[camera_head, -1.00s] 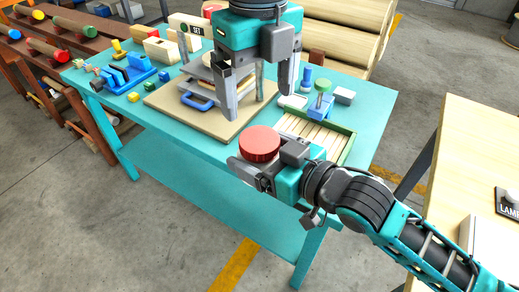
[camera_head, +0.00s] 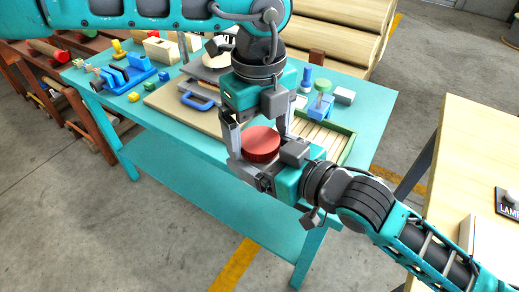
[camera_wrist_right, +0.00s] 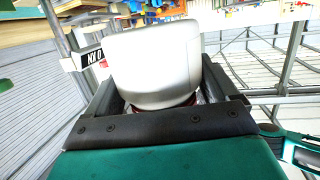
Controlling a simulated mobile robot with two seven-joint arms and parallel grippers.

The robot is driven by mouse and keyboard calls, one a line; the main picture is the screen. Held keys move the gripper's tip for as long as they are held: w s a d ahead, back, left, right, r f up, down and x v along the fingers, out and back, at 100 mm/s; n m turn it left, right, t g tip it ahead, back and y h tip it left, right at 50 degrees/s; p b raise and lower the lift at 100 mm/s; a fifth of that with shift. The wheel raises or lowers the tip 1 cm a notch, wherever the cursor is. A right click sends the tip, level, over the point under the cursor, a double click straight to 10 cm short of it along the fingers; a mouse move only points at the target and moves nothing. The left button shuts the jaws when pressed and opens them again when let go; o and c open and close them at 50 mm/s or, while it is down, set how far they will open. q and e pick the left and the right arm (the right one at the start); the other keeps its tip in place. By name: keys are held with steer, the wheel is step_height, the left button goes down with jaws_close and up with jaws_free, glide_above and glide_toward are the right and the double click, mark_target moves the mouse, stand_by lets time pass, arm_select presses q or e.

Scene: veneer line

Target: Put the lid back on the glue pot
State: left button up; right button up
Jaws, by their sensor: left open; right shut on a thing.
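A round red lid (camera_head: 261,144) with a ribbed side sits at the jaws of my right gripper (camera_head: 256,172), in front of the bench's front edge. The right gripper is shut. In the right wrist view, a pale rounded body (camera_wrist_right: 155,65) fills the space beyond the jaws, with a dark red band at its lower edge. I cannot tell whether it is the glue pot under the lid. My left gripper (camera_head: 258,150) points down from above, open, with its fingers on either side of the lid. I cannot tell whether they touch it.
The teal bench (camera_head: 180,128) carries a press with a blue handle (camera_head: 197,102) on a board, a blue vise (camera_head: 128,75), a slatted tray (camera_head: 335,142) and a blue block with a green knob (camera_head: 321,105). A pale table (camera_head: 465,150) stands at the right.

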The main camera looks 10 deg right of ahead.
arm_select(q)
steer(key=c, duration=1.1)
steer(key=m, duration=0.4)
steer(key=shift+m, duration=0.3)
steer(key=m, duration=0.3)
steer(key=o, duration=1.2)
steer(key=shift+o, duration=0.2)
step_height(320, 180, up, 12)
